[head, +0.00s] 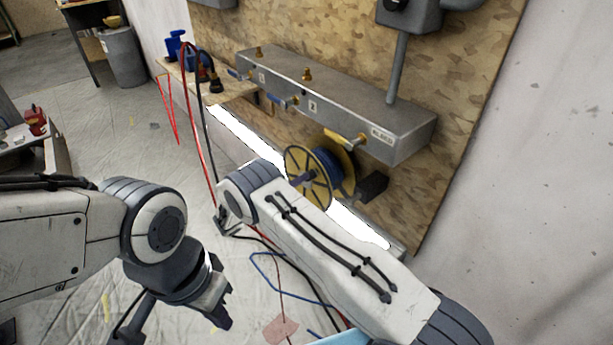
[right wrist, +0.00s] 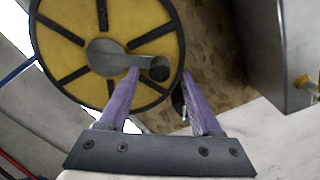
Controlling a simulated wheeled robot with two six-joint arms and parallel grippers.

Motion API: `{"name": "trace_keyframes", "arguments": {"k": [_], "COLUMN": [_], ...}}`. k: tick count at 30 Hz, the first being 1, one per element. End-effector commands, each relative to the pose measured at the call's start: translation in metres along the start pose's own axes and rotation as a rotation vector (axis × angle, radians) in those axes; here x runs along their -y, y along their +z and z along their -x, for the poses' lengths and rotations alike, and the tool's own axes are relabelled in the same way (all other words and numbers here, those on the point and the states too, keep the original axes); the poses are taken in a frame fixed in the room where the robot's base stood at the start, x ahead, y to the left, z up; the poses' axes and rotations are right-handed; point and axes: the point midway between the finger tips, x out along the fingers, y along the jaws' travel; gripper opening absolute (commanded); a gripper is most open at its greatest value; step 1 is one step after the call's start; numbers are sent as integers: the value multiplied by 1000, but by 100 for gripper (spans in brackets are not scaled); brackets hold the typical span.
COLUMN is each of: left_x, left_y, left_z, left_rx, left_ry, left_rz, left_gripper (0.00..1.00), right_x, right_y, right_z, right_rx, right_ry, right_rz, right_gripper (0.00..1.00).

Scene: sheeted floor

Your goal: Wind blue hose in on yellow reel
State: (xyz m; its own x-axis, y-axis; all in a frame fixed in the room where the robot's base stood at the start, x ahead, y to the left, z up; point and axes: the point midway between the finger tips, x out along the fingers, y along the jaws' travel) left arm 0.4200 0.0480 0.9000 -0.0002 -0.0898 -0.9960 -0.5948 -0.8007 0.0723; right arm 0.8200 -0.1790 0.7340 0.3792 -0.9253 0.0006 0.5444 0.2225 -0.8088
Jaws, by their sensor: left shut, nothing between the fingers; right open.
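The yellow reel (head: 294,162) is mounted low on the wall board, with blue hose (head: 328,163) wound on it. A loose length of blue hose also lies on the floor below my right arm. In the right wrist view the reel's yellow face (right wrist: 75,18) fills the upper left, with a grey crank (right wrist: 125,62) at its hub. My right gripper (right wrist: 162,75) is open; its purple fingers stand either side of the crank's knob in the picture, and contact cannot be told. My left gripper (head: 223,318) is shut and empty, above the floor, well away from the reel.
A grey manifold box (head: 335,100) with brass fittings and taps juts out above the reel. A wooden shelf (head: 232,92) with blue and dark fittings stands left of it. Red and black hoses hang and trail across the floor. The sheeted floor (head: 120,135) at left is mostly clear.

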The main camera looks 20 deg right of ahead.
Motion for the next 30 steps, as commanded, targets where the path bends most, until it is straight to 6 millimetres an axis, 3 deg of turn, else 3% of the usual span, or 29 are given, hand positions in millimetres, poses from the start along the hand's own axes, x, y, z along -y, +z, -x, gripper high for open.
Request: {"name": "trace_keyframes", "arguments": {"k": [6,17,18,23,30], "left_x": [0,0,0,0,0], "left_y": [0,0,0,0,0], "left_z": [3,3,3,3,3], "left_rx": [0,0,0,0,0], "left_ry": [0,0,0,0,0], "left_rz": [0,0,0,0,0], "left_gripper": [0,0,0,0,0], "right_x": [0,0,0,0,0], "right_y": [0,0,0,0,0], "right_z": [-29,-36,-36,-36,-36], "right_rx": [-1,0,0,0,0], "right_ry": [0,1,1,1,1], "right_rz": [-1,-1,-1,-1,-1], "right_gripper": [66,66,62,1,0]}}
